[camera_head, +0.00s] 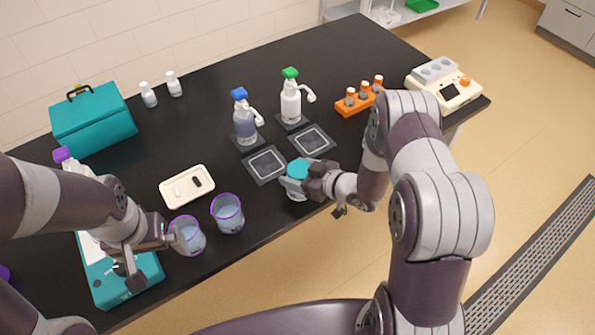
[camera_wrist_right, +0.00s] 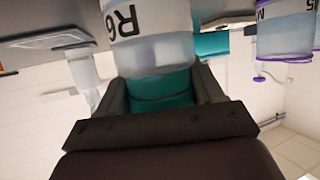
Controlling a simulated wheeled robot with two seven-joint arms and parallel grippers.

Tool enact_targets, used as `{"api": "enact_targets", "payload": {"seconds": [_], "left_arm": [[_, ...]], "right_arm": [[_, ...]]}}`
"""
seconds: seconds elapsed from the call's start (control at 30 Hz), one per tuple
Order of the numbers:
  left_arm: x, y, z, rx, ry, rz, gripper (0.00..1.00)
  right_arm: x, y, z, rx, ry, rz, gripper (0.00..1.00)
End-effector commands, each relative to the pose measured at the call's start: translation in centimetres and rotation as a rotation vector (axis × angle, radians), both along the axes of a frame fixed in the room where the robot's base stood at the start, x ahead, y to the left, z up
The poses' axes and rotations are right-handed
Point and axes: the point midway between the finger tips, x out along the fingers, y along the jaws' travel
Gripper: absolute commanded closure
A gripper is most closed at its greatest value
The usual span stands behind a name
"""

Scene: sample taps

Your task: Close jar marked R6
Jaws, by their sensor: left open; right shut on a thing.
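The jar marked R6 (camera_head: 292,190) is a clear container near the table's front edge, with its R6 label readable in the right wrist view (camera_wrist_right: 150,45). A teal lid (camera_head: 298,167) is at the jar's mouth; in the right wrist view the lid (camera_wrist_right: 160,88) appears against the jar's rim. I cannot tell whether it is fully seated. My right gripper (camera_head: 305,180) is shut on the teal lid, with a finger on each side. My left gripper (camera_head: 157,262) is open and empty, beside the left purple-rimmed beaker.
Two purple-rimmed beakers (camera_head: 228,215) stand left of the jar. Behind are two pump bottles (camera_head: 245,125) and dark square pads (camera_head: 265,164). A cream tray (camera_head: 187,202), a teal box (camera_head: 93,122), an orange rack (camera_head: 352,109) and a cream device (camera_head: 458,92) are also on the black table.

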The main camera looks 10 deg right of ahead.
Motion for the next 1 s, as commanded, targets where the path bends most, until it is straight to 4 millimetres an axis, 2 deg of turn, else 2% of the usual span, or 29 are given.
{"api": "enact_targets", "payload": {"seconds": [0.37,0.4,0.47,0.5,0.83,1.0], "left_arm": [[0.0,0.0,-0.3,0.0,0.0,0.0,0.0],[0.0,0.0,-0.4,0.0,0.0,0.0,0.0],[0.0,0.0,-0.2,0.0,0.0,0.0,0.0],[0.0,0.0,-0.2,0.0,0.0,0.0,0.0],[0.0,0.0,0.2,0.0,0.0,0.0,0.0],[0.0,0.0,-0.5,0.0,0.0,0.0,0.0]], "right_arm": [[0.0,0.0,-0.6,0.0,0.0,0.0,1.0],[0.0,0.0,-0.6,0.0,0.0,0.0,0.3],[0.0,0.0,-0.5,0.0,0.0,0.0,0.11],[0.0,0.0,-0.5,0.0,0.0,0.0,0.07],[-0.1,-0.1,0.1,0.0,0.0,-0.001,0.07],[-2.1,-1.9,0.9,0.0,0.0,-0.005,0.07]]}}
